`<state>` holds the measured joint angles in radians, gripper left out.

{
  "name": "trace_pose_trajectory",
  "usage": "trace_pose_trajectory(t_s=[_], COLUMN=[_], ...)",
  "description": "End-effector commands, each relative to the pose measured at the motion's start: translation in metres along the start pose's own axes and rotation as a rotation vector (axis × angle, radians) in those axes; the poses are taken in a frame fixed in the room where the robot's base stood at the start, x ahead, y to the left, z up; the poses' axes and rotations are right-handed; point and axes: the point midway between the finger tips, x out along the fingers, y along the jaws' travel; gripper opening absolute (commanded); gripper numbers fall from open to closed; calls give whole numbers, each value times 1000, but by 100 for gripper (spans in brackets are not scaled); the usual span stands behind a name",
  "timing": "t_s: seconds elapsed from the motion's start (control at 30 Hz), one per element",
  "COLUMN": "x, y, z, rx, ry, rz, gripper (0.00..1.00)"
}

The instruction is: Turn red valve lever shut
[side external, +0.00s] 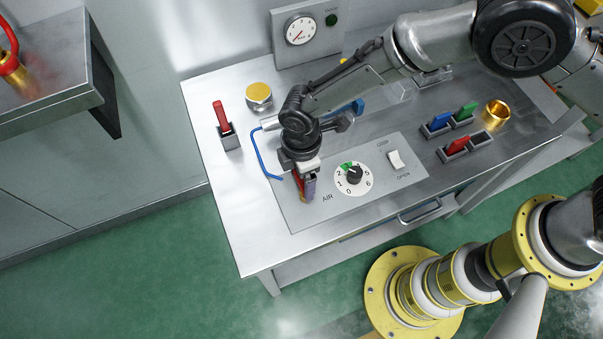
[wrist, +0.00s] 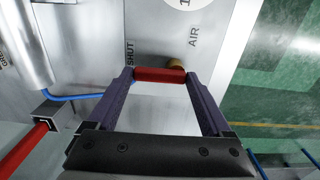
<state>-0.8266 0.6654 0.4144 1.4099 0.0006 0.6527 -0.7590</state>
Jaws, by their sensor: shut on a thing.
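The red valve lever (wrist: 160,75) lies between the two purple fingers of my gripper (wrist: 159,80) in the wrist view. The fingers are shut on it, one at each end. A brass fitting (wrist: 176,65) shows just beyond the lever, beside the printed words SHUT and AIR on the panel (wrist: 215,45). In the side external view my gripper (side external: 305,188) points down at the left front part of the grey panel (side external: 325,213). Only a sliver of the red lever (side external: 297,181) shows there; the fingers hide the rest.
A red-handled piece (side external: 221,117) stands in a grey holder left of my gripper. A blue hose (side external: 267,165) curves close by. A numbered dial (side external: 353,178) and a white switch (side external: 396,160) lie to the right.

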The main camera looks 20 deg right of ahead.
Motion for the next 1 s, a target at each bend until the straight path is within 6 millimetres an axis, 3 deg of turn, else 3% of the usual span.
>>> trace_pose_trajectory(t_s=[0.17,0.2,0.27,0.63,0.77,1.0], x=[-2,-2,-2,-10,-30,-83], y=[1,1,1,1,1,1], z=[-2,-2,-1,-1,-1,-2], rx=[-6,-6,-5,-2,-2,-3], ry=[3,3,3,2,4,6], rz=[4,4,4,3,4,6], gripper=[28,91,100,100,100,100])
